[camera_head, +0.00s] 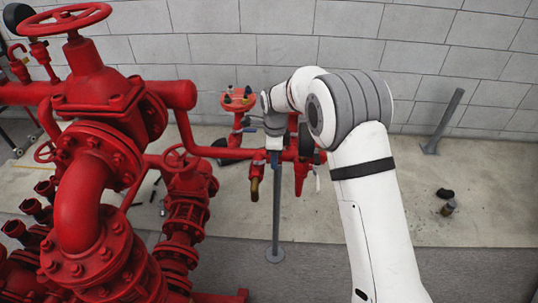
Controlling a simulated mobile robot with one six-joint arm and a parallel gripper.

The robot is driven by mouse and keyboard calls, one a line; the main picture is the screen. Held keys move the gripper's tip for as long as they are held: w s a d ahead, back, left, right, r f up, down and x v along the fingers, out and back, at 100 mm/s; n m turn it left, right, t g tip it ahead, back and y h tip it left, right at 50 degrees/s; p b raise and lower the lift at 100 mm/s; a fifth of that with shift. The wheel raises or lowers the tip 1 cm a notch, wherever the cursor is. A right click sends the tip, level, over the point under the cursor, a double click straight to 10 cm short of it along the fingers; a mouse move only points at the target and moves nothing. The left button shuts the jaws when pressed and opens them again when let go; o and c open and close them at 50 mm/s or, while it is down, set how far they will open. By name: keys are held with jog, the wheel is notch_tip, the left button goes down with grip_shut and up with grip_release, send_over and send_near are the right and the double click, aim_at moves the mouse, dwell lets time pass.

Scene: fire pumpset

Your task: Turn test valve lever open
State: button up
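The red test pipework (233,154) runs sideways in front of the block wall, near the picture's middle. A brass-coloured outlet (254,188) hangs below it. A small blue part (274,157) shows just under my arm's end and may be a valve lever; I cannot tell for sure. My white arm reaches in from the lower right, and its grey end with my gripper (273,128) is over or beside this pipework. The fingers are too small and partly hidden, so their opening and any contact with a lever are unclear.
A large red valve with a handwheel (65,20) and flanged pipes fill the left. A second red valve (187,190) stands nearer the middle. A grey support post (276,215) stands below the pipework. A leaning grey post (443,122) and small dark objects (446,200) are right; floor there is mostly clear.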

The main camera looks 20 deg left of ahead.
jog(key=shift+f, duration=0.1)
jog(key=shift+c, duration=0.6)
grip_shut()
